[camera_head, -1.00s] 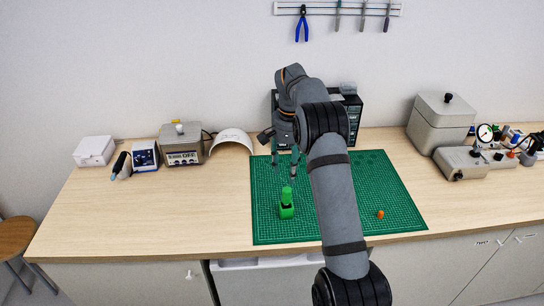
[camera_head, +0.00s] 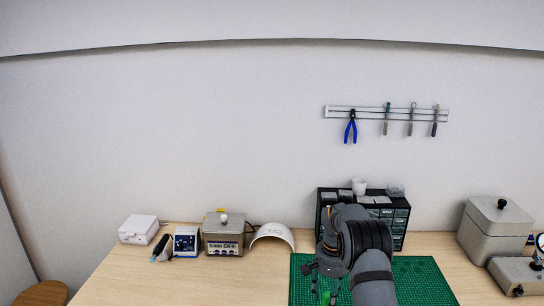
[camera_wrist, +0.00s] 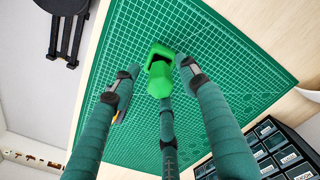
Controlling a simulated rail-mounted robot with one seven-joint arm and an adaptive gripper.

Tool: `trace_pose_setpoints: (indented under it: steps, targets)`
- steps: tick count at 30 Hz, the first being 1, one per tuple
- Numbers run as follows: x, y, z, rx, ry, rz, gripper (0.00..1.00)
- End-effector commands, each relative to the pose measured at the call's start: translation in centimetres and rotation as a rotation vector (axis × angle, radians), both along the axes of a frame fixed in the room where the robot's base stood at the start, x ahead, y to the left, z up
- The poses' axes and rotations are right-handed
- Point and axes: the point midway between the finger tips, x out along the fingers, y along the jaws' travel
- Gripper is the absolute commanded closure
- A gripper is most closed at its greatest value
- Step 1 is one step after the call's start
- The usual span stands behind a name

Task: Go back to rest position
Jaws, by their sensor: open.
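A green object (camera_wrist: 160,72) with a square dark opening on top stands on the green cutting mat (camera_wrist: 215,50) in the wrist view. In the head view only a sliver of it (camera_head: 327,298) shows at the bottom edge. My gripper (camera_head: 325,284) is above the mat near it. A small orange patch (camera_wrist: 120,116) shows partly behind one finger.
A dark drawer cabinet (camera_head: 398,230) stands behind my arm. To its left are a white dome (camera_head: 272,233), a grey heater box (camera_head: 224,240), a blue-faced unit (camera_head: 187,240) and a white box (camera_head: 138,229). A grey bin (camera_head: 495,232) stands right. Tools hang on a wall rail (camera_head: 365,113).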

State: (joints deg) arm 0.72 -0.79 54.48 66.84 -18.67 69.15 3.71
Motion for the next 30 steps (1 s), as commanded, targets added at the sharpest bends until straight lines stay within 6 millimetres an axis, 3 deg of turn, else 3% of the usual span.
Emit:
trace_pose_setpoints:
  steps: [6,20,23,30]
  targets:
    - [0.0,0.0,-2.0,0.0,0.001,0.0,0.56]
    - [0.0,0.0,-1.6,0.0,-0.001,0.001,0.56]
    - [0.1,0.0,-1.1,-0.001,-0.003,0.0,0.56]
    - [0.2,0.0,3.0,0.0,-0.006,0.0,0.56]
